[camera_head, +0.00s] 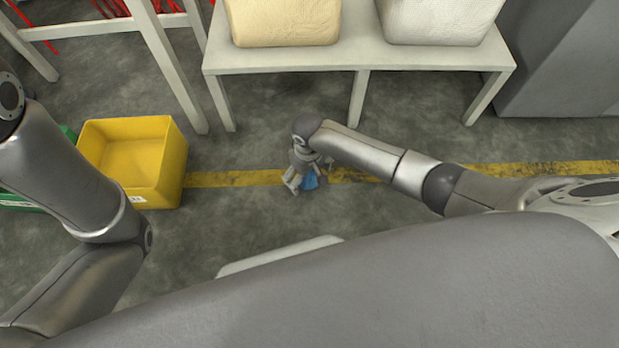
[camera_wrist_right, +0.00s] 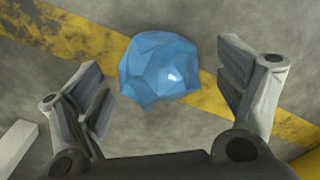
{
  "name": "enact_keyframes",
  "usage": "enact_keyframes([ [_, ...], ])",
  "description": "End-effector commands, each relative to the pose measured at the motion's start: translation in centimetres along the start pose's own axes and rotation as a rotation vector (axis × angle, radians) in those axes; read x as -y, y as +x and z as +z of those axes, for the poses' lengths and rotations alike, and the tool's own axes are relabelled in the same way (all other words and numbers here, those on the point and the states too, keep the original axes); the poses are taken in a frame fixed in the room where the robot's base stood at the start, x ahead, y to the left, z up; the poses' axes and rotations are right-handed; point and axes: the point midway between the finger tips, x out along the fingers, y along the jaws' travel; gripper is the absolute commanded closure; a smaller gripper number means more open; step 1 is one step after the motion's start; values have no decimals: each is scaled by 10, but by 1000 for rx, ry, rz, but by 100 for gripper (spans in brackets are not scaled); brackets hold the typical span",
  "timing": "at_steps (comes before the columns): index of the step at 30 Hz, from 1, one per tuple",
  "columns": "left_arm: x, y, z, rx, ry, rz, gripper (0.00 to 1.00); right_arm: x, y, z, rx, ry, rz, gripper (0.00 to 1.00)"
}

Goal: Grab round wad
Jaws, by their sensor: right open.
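The round wad (camera_wrist_right: 160,70) is a crumpled, shiny blue ball. In the right wrist view it lies on the concrete floor over the yellow line, between and a little beyond my open fingers.
A yellow bin (camera_head: 166,165) stands left of the right gripper, with a green crate (camera_head: 22,203) partly behind my left arm. A light bench (camera_head: 300,58) carrying two wrapped bundles stands behind. Floor around the gripper is mostly clear. A pale bar (camera_wrist_right: 17,148) shows at lower left in the wrist view.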

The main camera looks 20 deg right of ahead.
Motion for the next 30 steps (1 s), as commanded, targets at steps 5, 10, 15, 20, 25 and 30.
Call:
enact_keyframes([
  [5, 0, 0, 0, 0, 0, 0, 31, 0, 0, 0, 0, 0, 0, 25],
  [10, 0, 0, 0, -1, 0, 0, 31, 0, 0, 0, 0, 0, 0, 47],
  [15, 0, 0, 0, -1, 0, 0, 31, 0, 0, 0, 0, 0, 0, 60],
  [20, 0, 0, 0, -1, -1, 0, 31, 0, -1, 0, 0, 0, 0, 60],
  [25, 1, 4, 1, -2, -1, 0, 31, 0, -7, 0, 0, 0, 0, 60],
  [30, 5, 9, 9, 15, -4, -9, 31, 0, -25, 0, 0, 0, -1, 60],
])
